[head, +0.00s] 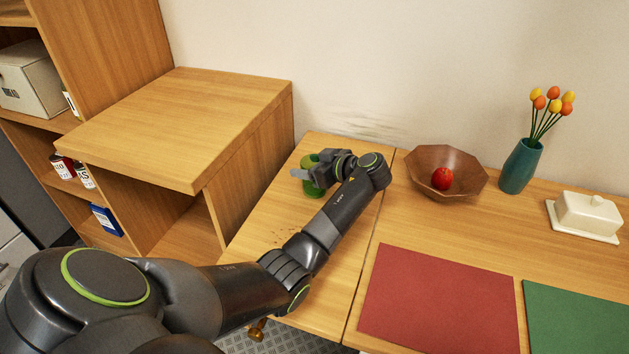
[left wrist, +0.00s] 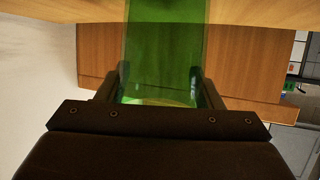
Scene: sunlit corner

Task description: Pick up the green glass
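The green glass (head: 311,190) stands on the left part of the wooden table in the head view. My left gripper (head: 313,173) is at the glass, with its fingers around it and hiding part of its side. In the left wrist view the see-through green glass (left wrist: 165,45) fills the space between the two fingers of my left gripper (left wrist: 160,80). The fingers lie close to its sides, but I cannot tell whether they press on it. My right gripper is not in view.
A wooden cabinet (head: 185,110) stands left of the table. To the right are a brown bowl (head: 470,170) with a red apple (head: 442,179), a teal vase (head: 520,168) with tulips, a white butter dish (head: 587,214), a red mat (head: 440,305) and a green mat (head: 580,320).

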